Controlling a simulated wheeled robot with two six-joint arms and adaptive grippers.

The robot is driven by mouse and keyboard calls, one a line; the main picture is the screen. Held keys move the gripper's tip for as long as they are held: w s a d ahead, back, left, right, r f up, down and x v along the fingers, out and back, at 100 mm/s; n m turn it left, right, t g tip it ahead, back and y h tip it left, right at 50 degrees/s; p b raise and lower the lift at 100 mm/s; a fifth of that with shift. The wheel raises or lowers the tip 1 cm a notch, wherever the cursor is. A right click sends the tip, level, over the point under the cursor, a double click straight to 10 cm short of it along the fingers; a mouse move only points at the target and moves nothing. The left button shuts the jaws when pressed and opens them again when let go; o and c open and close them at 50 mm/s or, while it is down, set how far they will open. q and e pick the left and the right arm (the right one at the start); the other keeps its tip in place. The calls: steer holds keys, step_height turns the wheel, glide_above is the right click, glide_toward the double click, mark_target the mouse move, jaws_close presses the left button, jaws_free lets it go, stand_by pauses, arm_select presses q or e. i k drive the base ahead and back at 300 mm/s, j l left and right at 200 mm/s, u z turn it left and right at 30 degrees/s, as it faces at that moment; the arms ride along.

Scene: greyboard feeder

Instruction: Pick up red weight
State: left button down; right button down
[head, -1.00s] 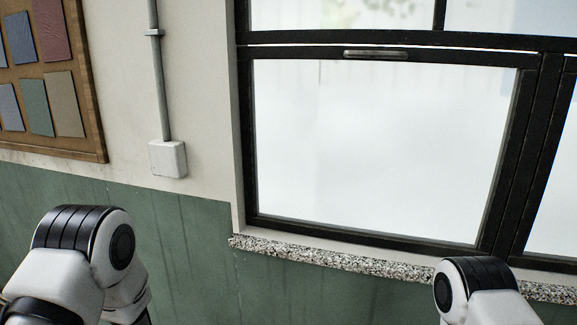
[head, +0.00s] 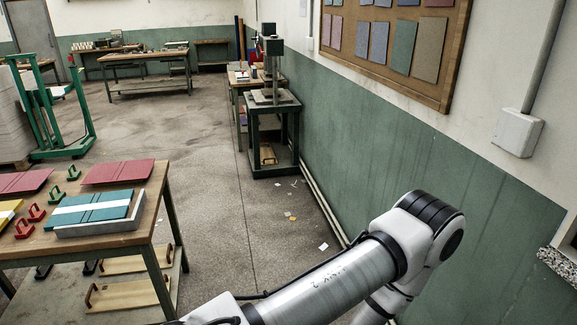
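Two small red weights with raised handles stand on the wooden table at the left: one red weight (head: 37,212) a little behind the other red weight (head: 23,229). Two similar green weights (head: 73,173) (head: 57,193) stand just behind them. Neither of my grippers is in view. Only a white and black arm of mine shows at the lower right, well away from the red weights.
The table (head: 152,195) also holds red boards (head: 118,172), a teal book-like stack with a white band (head: 95,208) and a yellow piece at the left edge. Green-framed benches stand farther back. The concrete floor (head: 215,190) between table and right wall is mostly clear.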

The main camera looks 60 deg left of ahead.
mark_target(25, 230)
steer(key=u, duration=3.6)
steer(key=i+j+z, duration=0.15)
steer(key=i, duration=0.4)
steer(key=i+j+z, duration=0.15)
steer(key=i, duration=0.35)
steer(key=i+j+z, duration=0.1)
steer(key=i, duration=0.5)
steer(key=i+j+z, duration=0.1)
steer(key=i, duration=0.45)
